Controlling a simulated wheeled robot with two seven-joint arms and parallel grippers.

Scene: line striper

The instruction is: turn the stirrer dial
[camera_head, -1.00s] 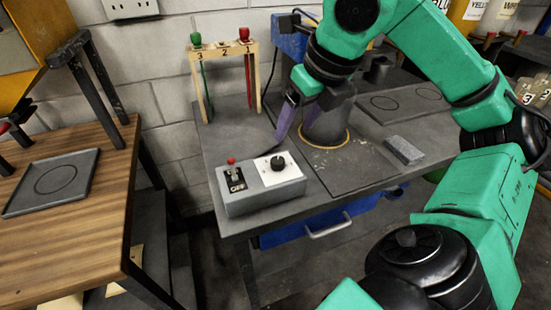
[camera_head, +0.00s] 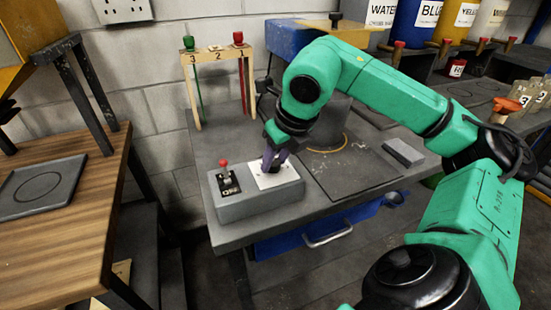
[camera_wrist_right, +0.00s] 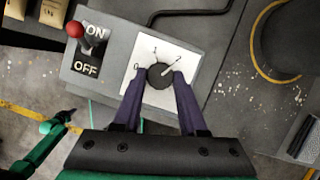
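The stirrer dial (camera_wrist_right: 160,75) is a round black knob on a white plate marked 0, 1 and 2. A white line by the knob points up and right toward the 2 in the right wrist view. The plate (camera_head: 272,176) sits on a grey control box (camera_head: 240,209). My right gripper (camera_wrist_right: 160,79) points down over the plate, one purple finger on each side of the knob, and both tips appear to touch it. In the head view my right gripper (camera_head: 275,161) hides the knob.
A red-tipped switch (camera_head: 226,176) marked ON and OFF stands on the box, left of the dial. A wooden rack (camera_head: 216,55) with red and green-topped rods is behind. A grey block (camera_head: 403,152) lies right. A wooden table (camera_head: 75,195) stands left across a gap.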

